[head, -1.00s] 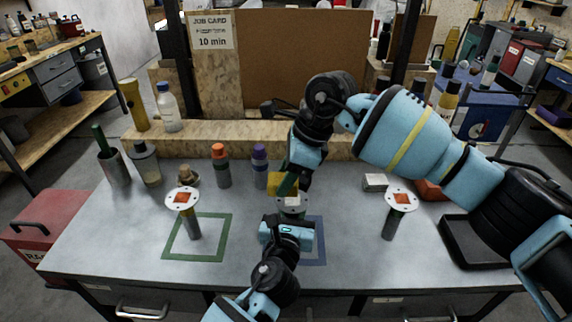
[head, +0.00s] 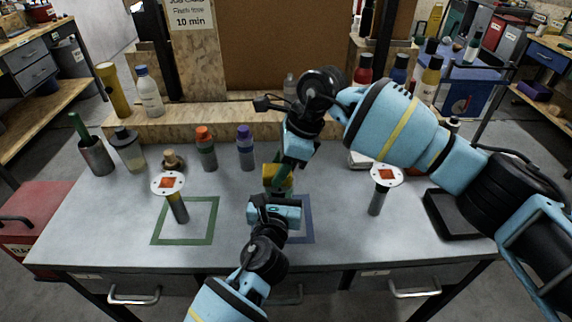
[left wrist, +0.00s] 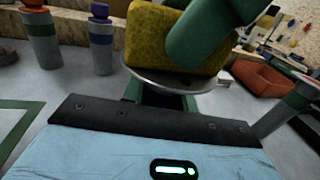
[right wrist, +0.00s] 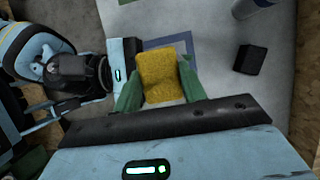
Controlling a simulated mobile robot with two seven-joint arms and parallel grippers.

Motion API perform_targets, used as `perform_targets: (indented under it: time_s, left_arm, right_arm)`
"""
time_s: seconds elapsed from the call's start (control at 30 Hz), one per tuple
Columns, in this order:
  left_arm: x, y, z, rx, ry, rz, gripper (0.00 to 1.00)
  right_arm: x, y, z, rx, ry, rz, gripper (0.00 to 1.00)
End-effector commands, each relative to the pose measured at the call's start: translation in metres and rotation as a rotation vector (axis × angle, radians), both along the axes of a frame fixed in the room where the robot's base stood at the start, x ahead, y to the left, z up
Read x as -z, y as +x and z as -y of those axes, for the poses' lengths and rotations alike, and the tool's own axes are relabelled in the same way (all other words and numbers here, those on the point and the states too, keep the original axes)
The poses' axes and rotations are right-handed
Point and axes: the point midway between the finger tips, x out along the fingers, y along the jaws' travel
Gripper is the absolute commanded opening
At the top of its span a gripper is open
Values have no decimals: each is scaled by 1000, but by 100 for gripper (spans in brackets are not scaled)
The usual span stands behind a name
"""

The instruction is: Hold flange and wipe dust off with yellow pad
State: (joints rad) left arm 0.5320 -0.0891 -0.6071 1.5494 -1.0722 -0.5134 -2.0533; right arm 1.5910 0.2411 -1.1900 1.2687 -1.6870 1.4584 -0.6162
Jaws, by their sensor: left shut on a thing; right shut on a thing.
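My right gripper (head: 281,178) is shut on the yellow pad (head: 277,183). In the right wrist view the pad (right wrist: 160,77) sits between its green fingers. My left gripper (head: 275,200) is shut on a flange, over the blue square outline. The flange's round plate (left wrist: 180,84) shows in the left wrist view, with the pad (left wrist: 168,38) on top, seemingly touching it. Its stem and most of its top face are hidden. Two other flanges stand on the table: one (head: 168,183) at the green outline, one (head: 386,175) at the right. Both have orange-red marks on top.
The blue outline (head: 307,220) and green outline (head: 187,241) lie on the grey table (head: 110,225). Several bottles, including an orange-capped one (head: 206,150) and a purple-capped one (head: 246,150), stand behind. A black tray (head: 455,213) is at the right.

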Motion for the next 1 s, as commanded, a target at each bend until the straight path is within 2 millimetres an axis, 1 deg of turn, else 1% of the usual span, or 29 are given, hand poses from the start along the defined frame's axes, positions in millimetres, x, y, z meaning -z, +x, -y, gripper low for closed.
perform_targets:
  time_s: [0.03,0.17,0.23,0.3,0.37,0.8,1.0]
  left_arm:
    - [0,0,0,1,1,1,0]
    - [0,0,1,1,1,1,0]
    - [0,0,1,1,1,1,0]
    - [0,0,1,1,1,1,0]
    - [0,0,0,1,1,1,0]
    - [0,0,0,0,1,1,0]
    - [0,0,0,0,1,1,0]
  right_arm:
    - [1,-1,-6,-3,0,-1,23]
    - [1,-2,-18,-3,1,0,23]
    - [-3,-1,-18,-1,1,0,23]
    - [-22,-1,-18,-1,3,5,23]
    - [-25,-1,-18,-1,1,3,23]
    - [-65,-1,-17,0,2,2,23]
    - [-79,-1,-17,0,1,1,23]
